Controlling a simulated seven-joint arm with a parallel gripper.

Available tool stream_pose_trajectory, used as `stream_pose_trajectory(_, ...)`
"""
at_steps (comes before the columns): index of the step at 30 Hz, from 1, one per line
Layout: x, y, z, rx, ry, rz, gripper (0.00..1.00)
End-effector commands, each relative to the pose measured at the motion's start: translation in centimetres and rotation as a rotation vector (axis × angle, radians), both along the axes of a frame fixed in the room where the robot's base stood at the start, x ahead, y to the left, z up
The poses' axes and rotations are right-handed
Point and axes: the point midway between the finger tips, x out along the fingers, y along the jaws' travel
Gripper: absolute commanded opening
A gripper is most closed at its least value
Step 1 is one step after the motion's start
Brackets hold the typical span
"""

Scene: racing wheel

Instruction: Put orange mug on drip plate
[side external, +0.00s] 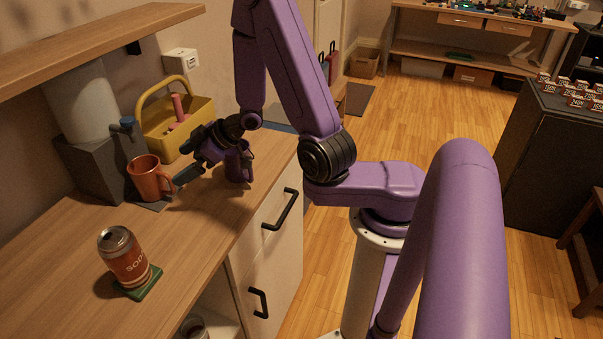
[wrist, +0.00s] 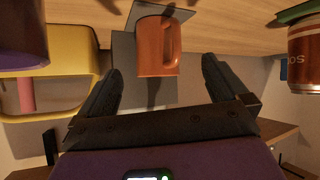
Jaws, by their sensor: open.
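The orange mug (side external: 148,181) stands upright at the foot of the grey dispenser (side external: 90,168), below its tap. The flat grey drip plate (side external: 157,205) shows under and in front of the mug, which appears to rest on it. My gripper (side external: 184,170) is just right of the mug, beside its handle. In the wrist view, which is upside down, my gripper (wrist: 157,85) is open and empty. The orange mug (wrist: 155,48) appears ahead between the fingers, apart from them, with part of the drip plate (wrist: 145,12) at its base.
A purple mug (side external: 239,166) stands close behind my gripper. A yellow caddy (side external: 163,143) with a pink item is at the back. A soda can (side external: 123,257) stands on a green coaster (side external: 143,287) in front. The counter (side external: 200,235) between can and gripper is clear.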

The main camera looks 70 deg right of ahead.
Motion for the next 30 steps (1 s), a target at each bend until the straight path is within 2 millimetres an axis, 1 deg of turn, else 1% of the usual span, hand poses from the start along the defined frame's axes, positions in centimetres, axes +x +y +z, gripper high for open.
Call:
stream_pose_trajectory(8,0.7,1.1,0.3,-0.131,0.091,0.053,1.0)
stream_pose_trajectory(16,-0.1,2.4,1.1,-0.248,0.181,0.095,1.0)
stream_pose_trajectory(23,-2.1,3.6,2.1,-0.325,0.255,0.13,1.0)
stream_pose_trajectory(26,-3.5,4.2,2.5,-0.353,0.288,0.148,1.0)
stream_pose_trajectory(30,-5.8,4.9,3.2,-0.387,0.335,0.174,1.0)
